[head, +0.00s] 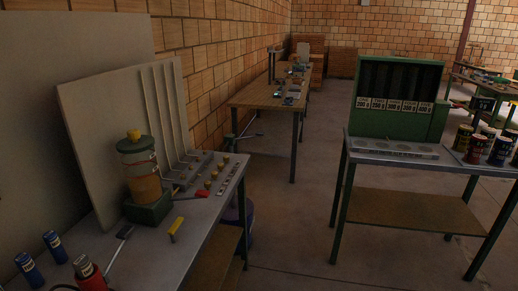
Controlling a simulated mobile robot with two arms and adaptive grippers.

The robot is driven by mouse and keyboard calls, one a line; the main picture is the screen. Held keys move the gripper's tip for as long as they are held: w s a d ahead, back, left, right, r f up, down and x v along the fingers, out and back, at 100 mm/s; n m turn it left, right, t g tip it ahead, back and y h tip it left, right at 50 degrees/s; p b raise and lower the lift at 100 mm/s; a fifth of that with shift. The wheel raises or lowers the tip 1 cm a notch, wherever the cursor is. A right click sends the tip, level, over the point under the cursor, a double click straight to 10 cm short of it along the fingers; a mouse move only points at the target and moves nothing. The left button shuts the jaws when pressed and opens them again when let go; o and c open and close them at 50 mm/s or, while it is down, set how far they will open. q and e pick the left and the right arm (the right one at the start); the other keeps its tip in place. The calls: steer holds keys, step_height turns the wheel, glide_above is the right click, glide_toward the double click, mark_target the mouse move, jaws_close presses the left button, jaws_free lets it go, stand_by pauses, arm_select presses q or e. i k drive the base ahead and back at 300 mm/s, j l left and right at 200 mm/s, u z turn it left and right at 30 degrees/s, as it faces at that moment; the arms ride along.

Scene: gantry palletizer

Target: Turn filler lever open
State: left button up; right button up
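A canister-like device with a yellow knob on top, a clear orange-brown body (143,182) and a green base (150,210) stands on the left table; it may be the filler. A thin rod with a red grip (203,193) lies or sticks out to the right of the base. I cannot tell whether it is the filler lever or a loose tool, nor its position. Neither of my grippers is in view.
A green rack (395,122) stands on the right table. Floor (290,215) between the tables is clear.

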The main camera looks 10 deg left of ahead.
mark_target(179, 221)
steer(key=i+l+u, duration=0.4)
steer(key=i+l, duration=0.15)
steer(key=l, duration=0.15)
steer(key=i+l+u, duration=0.2)
steer(key=l, duration=0.2)
